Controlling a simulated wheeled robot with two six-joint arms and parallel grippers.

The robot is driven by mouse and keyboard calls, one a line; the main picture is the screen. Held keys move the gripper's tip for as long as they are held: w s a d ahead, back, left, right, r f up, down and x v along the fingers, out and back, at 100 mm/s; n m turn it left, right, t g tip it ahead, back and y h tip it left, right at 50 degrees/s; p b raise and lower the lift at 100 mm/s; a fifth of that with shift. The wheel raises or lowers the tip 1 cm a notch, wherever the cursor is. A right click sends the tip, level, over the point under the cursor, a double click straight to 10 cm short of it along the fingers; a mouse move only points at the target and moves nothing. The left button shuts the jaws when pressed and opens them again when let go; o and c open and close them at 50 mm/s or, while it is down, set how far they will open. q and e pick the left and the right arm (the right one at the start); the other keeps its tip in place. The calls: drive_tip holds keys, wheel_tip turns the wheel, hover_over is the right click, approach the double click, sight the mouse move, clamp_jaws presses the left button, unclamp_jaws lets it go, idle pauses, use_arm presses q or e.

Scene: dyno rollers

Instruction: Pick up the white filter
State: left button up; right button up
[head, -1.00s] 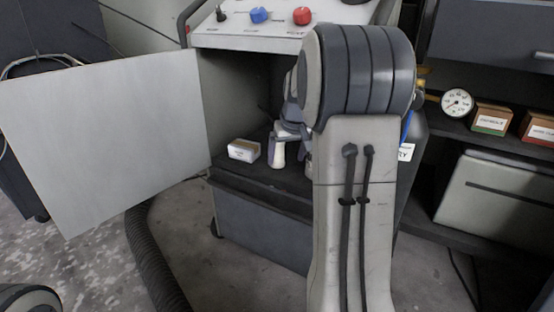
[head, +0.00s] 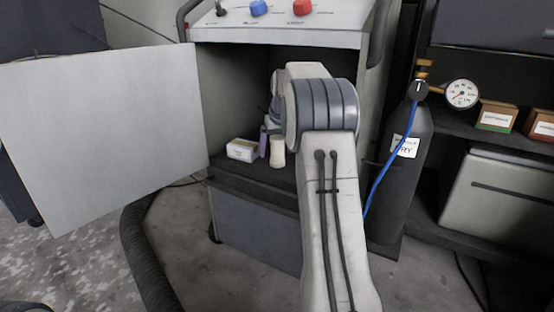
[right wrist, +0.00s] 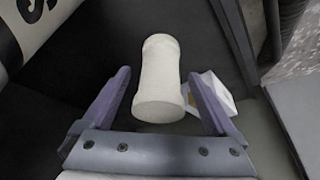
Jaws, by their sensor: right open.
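The white filter (head: 278,153) is a pale, slightly waisted cylinder standing on the dark shelf inside the open cabinet. In the right wrist view the filter (right wrist: 159,82) lies between the two spread purple fingers of my right gripper (right wrist: 158,76), with a gap on each side. In the head view a purple finger of the right gripper (head: 264,140) shows just left of the filter; the rest of the gripper is mostly hidden behind my forearm. My left gripper is out of view.
A small white and yellow box (head: 243,149) stands just left of the filter. The open cabinet door (head: 105,135) is at the left. A dark gas cylinder (head: 398,185) with a blue hose and gauge (head: 462,94) stands right of the cabinet.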

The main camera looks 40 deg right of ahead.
drive_tip(key=shift+w+d+f, duration=0.1)
drive_tip(key=shift+w+f, duration=0.15)
drive_tip(key=shift+f, duration=0.4)
drive_tip(key=c, duration=1.5)
drive_tip(key=shift+o, duration=0.2)
drive_tip(key=shift+r, duration=0.1)
